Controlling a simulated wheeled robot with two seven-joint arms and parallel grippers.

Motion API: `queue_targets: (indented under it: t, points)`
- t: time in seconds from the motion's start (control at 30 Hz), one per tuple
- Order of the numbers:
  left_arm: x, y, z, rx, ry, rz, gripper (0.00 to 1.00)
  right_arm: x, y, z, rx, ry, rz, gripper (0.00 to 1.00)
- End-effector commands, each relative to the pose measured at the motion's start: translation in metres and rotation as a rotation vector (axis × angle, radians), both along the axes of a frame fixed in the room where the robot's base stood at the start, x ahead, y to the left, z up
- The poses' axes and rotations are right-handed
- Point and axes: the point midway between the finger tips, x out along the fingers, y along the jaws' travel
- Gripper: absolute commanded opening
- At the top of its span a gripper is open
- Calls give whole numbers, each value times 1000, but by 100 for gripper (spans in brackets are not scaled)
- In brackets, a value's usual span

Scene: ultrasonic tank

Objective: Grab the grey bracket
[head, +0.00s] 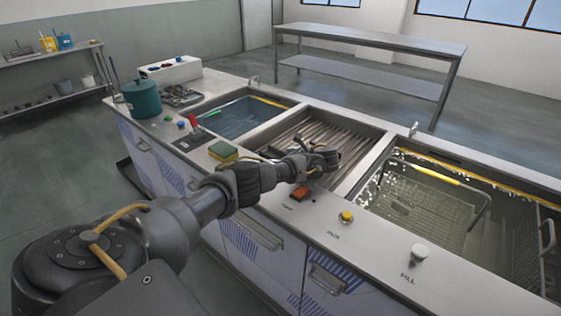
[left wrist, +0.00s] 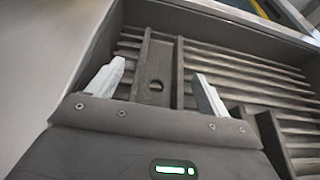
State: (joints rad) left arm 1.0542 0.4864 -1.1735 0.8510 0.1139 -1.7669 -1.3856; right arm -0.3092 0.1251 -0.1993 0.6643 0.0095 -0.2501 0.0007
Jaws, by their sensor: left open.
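In the left wrist view a dark grey bracket (left wrist: 154,66), a flat piece with a hole, lies on the slatted drain rack (left wrist: 237,68) in the middle basin. My left gripper (left wrist: 160,72) is open, and its two pale fingers stand either side of the bracket, apart from it in the picture. How far above it they are, I cannot tell. In the head view my left gripper (head: 318,152) reaches over the near edge of the ribbed basin (head: 343,133), and the bracket is hard to make out behind it. My right gripper is not in view.
A basin of liquid (head: 238,117) lies left of the rack, and a tank with a wire basket (head: 430,200) lies right. A sponge (head: 223,151), a green pot (head: 142,98) and knobs (head: 346,217) stand on the counter. Another dark grey part (left wrist: 274,140) shows at the lower right in the wrist view.

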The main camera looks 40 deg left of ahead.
Motion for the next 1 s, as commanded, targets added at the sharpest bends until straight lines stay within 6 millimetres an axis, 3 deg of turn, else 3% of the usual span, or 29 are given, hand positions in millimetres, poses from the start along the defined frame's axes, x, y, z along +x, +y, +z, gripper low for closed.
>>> queue_targets:
  t: [0.07,0.53,0.83,1.0]
  points:
    - [0,0,0,0,0,0,76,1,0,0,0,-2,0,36]
    - [0,0,0,0,0,0,15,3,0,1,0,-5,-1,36]
    - [0,0,3,0,-2,1,15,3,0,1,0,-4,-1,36]
    - [0,1,16,0,-5,2,15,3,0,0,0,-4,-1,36]
